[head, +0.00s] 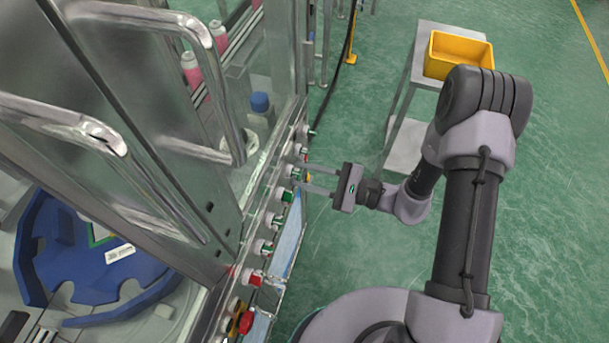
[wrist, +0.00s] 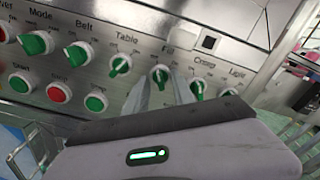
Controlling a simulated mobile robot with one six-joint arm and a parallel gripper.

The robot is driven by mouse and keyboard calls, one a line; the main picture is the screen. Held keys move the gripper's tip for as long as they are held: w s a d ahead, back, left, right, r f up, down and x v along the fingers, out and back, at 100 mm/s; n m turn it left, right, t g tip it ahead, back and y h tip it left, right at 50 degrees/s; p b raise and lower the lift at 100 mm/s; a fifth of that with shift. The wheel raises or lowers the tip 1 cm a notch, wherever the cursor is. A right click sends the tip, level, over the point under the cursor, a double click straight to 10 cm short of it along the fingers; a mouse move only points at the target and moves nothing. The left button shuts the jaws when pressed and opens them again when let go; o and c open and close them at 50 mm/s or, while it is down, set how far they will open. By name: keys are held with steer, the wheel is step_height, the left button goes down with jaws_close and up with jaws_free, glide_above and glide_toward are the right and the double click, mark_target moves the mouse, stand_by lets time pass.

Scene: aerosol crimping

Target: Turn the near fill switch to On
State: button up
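The fill switch (wrist: 160,74) is a round knob with a green handle under the label "Fill" in the wrist view. Its handle stands roughly upright in that picture; I cannot read its position marks. My gripper (head: 302,176) reaches left to the machine's front panel, its two fingers well apart. In the wrist view the fingers (wrist: 160,83) lie on either side of the fill switch, with no clear contact. The gripper holds nothing. In the head view the fingertips partly overlap the switch row, so I cannot tell that switch's handle well there.
The table switch (wrist: 119,65) and crimp switch (wrist: 197,88) sit close on either side. More knobs and red and green buttons fill the steel panel (wrist: 130,33). A yellow bin (head: 459,55) stands on a cart behind my arm. Green floor is open at right.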

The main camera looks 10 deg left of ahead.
steer(key=shift+a, duration=0.15)
jaws_close()
steer(key=shift+m, duration=0.3)
steer(key=m+p, duration=0.4)
steer(key=m, duration=0.7)
stand_by(0.3)
steer(key=shift+m, duration=0.3)
